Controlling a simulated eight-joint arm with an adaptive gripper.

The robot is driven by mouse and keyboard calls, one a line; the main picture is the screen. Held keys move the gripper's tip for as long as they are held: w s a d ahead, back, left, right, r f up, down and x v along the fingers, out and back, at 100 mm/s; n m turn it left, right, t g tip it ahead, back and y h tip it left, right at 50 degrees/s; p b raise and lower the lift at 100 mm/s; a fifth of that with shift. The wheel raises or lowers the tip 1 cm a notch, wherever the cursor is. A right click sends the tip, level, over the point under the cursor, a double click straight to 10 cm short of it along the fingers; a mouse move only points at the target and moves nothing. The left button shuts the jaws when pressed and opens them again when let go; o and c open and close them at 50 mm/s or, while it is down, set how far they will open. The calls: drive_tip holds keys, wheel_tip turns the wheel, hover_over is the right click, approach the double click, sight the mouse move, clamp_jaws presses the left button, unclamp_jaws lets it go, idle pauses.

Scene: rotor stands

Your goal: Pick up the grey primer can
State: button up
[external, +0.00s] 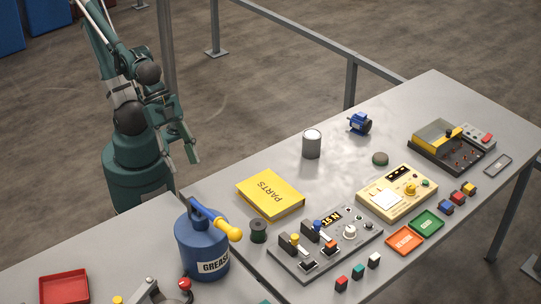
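The grey primer can (312,146) stands upright on the grey table, towards its back edge, behind and to the right of the yellow PARTS book. It is a plain grey cylinder with a lighter top. My gripper (190,147) hangs at the end of my green arm at the left, beyond the table's back left edge. It is well apart from the can. The fingers are small here, but they look spread with nothing between them.
The yellow PARTS book (270,194) lies left of the can, and a blue motor (359,124) stands to its right. A blue grease can (202,245) stands at the front left. A control panel (325,243) and a cream meter box (397,192) lie in front. The table around the can is clear.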

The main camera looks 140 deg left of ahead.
drive_tip(key=shift+o, duration=0.5)
drive_tip(key=o, duration=0.6)
drive_tip(key=m+g+y, duration=0.7)
drive_tip(key=m+y, duration=0.7)
drive_tip(key=m, duration=0.3)
approach(307, 138)
drive_tip(key=x, duration=0.4)
drive_tip(key=shift+a+f+p, duration=0.1)
drive_tip(key=shift+a+p, duration=0.05)
drive_tip(key=shift+p, duration=0.15)
drive_tip(key=shift+s+a+m+y, duration=0.3)
drive_tip(key=shift+s+a+m, duration=0.05)
drive_tip(key=shift+a+m, duration=0.15)
